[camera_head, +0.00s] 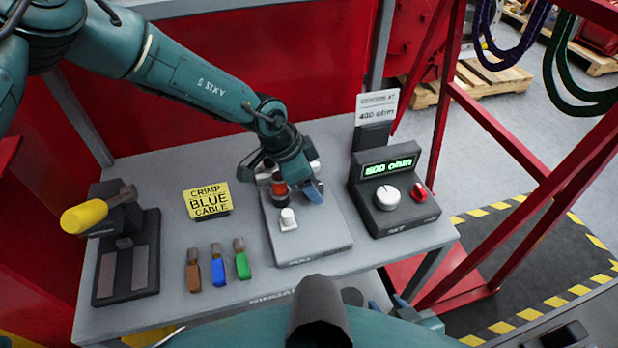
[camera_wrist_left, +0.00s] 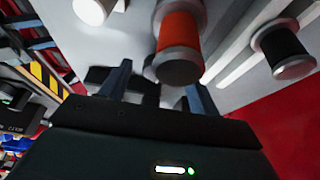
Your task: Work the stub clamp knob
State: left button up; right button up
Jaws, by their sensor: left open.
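A flat grey panel (camera_head: 318,246) on the bench carries a white knob (camera_head: 288,219) near its front and an orange-red knob (camera_head: 279,187) behind it. No readable label marks which is the stub clamp knob. My left gripper (camera_head: 296,184) is over the panel, right at the orange-red knob and partly hiding it. In the left wrist view the orange-red knob (camera_wrist_left: 179,42) shows just beyond my open left fingers (camera_wrist_left: 160,88); contact cannot be told. A black knob (camera_wrist_left: 283,50) is to its right. My right gripper (camera_head: 390,307) is low at the bench's front edge, partly hidden.
A dark box (camera_head: 393,220) with a green ohm display, white dial and red button stands right of the panel. At left are a dark fixture with a yellow handle (camera_head: 85,217), a yellow sign (camera_head: 207,200) and brown, blue and green pieces (camera_head: 217,268). Red frame bars stand at right.

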pick_arm(q)
jog(key=shift+d+f, duration=0.1)
jog(key=shift+f, duration=0.15)
jog(key=shift+c, duration=0.5)
jog(key=c, duration=0.9)
